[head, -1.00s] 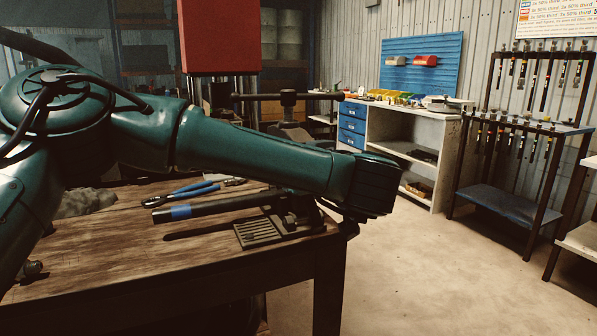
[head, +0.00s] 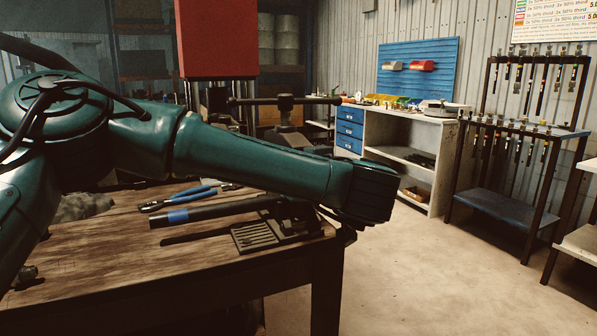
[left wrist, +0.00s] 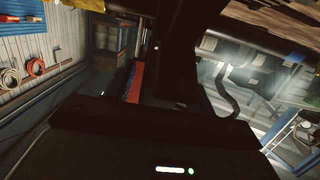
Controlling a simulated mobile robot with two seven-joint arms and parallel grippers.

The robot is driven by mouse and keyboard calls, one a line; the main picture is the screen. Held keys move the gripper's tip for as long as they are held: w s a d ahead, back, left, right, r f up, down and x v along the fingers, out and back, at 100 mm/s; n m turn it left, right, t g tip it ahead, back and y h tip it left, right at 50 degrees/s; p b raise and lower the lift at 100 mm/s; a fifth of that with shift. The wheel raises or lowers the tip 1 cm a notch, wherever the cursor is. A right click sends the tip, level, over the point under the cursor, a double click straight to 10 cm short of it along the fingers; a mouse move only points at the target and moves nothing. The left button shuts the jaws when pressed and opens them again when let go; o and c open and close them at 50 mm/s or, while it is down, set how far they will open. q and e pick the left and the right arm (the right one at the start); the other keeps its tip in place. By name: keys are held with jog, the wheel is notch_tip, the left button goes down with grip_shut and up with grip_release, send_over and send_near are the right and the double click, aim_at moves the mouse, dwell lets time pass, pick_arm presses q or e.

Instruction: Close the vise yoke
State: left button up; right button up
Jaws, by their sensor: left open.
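The vise stands at the right corner of the wooden bench (head: 120,255). In the head view its horizontal T-handle (head: 285,101) shows above my left forearm, and its dark slotted base (head: 256,236) shows below. My arm hides most of the yoke between them, so I cannot tell its position or whether it is closed. My left gripper (head: 350,224) is open, mostly hidden behind the wrist beside the vise. In the left wrist view its dark housing (left wrist: 130,145) fills the bottom, with a dark upright shape above it. I cannot tell whether it touches the vise. My right gripper is out of view.
A black bar with blue tape (head: 178,217) and blue-handled pliers (head: 185,198) lie on the bench. A red block (head: 216,38) stands behind it. To the right are a white workbench (head: 425,130) and a tool rack (head: 500,205). The floor between is clear.

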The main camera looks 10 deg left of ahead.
pick_arm(q)
jog(key=v, duration=1.3)
jog(key=shift+s, duration=0.1)
